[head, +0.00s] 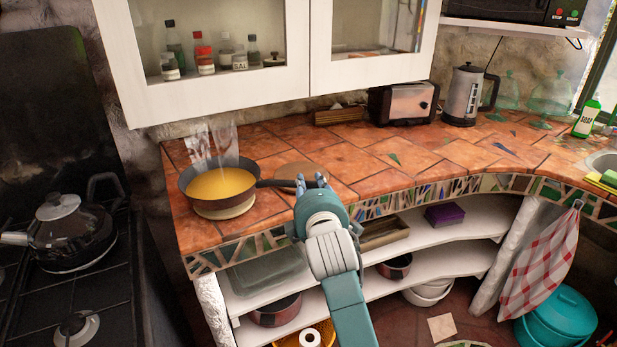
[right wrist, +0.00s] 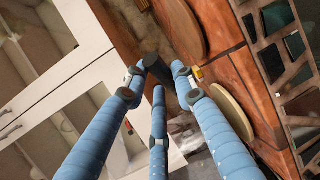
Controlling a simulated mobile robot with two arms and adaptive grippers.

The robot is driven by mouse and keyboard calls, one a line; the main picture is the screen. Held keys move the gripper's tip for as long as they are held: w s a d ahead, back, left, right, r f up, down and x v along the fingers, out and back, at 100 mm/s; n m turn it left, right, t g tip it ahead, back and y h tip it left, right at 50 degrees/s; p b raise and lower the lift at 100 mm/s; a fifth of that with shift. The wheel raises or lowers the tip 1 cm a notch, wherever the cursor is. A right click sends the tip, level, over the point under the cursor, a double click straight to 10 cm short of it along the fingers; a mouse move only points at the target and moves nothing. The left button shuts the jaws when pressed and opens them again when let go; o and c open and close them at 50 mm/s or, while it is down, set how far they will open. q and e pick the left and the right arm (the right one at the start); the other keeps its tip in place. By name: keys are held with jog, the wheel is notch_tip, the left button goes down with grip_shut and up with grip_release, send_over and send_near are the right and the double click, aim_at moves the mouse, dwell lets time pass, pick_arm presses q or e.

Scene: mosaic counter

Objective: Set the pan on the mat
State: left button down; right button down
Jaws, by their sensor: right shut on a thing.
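The dark pan (head: 183,186) holds yellow liquid and is level at the left end of the tiled counter. A pale round mat (head: 226,213) shows below the pan's front edge; it also shows in the right wrist view (right wrist: 232,112). I cannot tell whether the pan touches it. My right gripper (head: 311,184) is shut on the pan's handle (head: 271,183), to the right of the pan. In the right wrist view, the dark handle end (right wrist: 155,67) shows between my fingers, and the bowl is not clear. My left gripper is out of view.
A brown round board (head: 300,170) lies right of the pan, behind my right gripper. Clear sheets (head: 212,145) stand behind the pan. A toaster (head: 403,103) and an electric kettle (head: 463,95) stand farther right. The white cabinet (head: 215,100) hangs above. The counter's middle is clear.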

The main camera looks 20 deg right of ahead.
jog(key=shift+f, duration=0.9)
jog(key=c, duration=1.6)
grip_release()
jog(key=shift+f, duration=0.4)
jog(key=shift+o, duration=1)
jog(key=shift+s, duration=0.1)
jog(key=shift+r, duration=0.1)
